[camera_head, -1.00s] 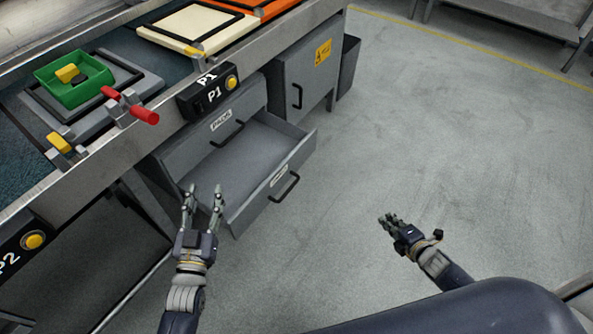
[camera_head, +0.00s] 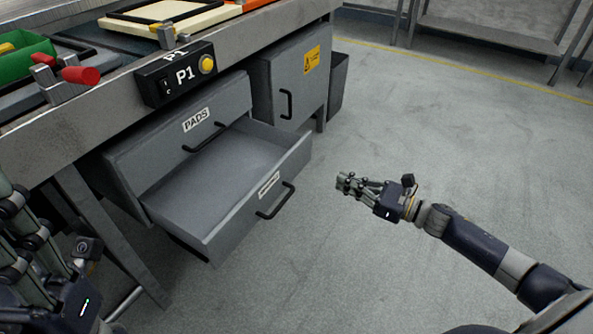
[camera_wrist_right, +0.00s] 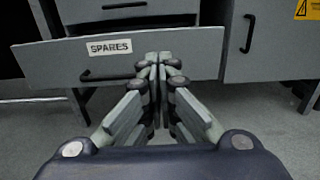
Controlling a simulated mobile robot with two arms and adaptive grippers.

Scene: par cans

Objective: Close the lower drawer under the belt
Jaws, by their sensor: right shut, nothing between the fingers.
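The lower drawer (camera_head: 235,222) is pulled well out of the grey cabinet under the belt, and its inside looks empty. Its front bears a black handle (camera_head: 276,201) and a label reading SPARES in the right wrist view (camera_wrist_right: 205,65). My right gripper (camera_head: 345,182) is shut and empty, to the right of the drawer front and apart from it in the head view. In the right wrist view its fingertips (camera_wrist_right: 158,58) overlap the drawer front, right of the handle. My left gripper (camera_head: 12,225) is at the left edge, partly cut off; its opening is unclear.
The upper drawer (camera_head: 185,130), marked PADS, is closed. A cabinet door (camera_head: 300,80) with a yellow sticker stands to its right. The P1 control box (camera_head: 180,75) juts from the belt edge above. The floor on the right is clear.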

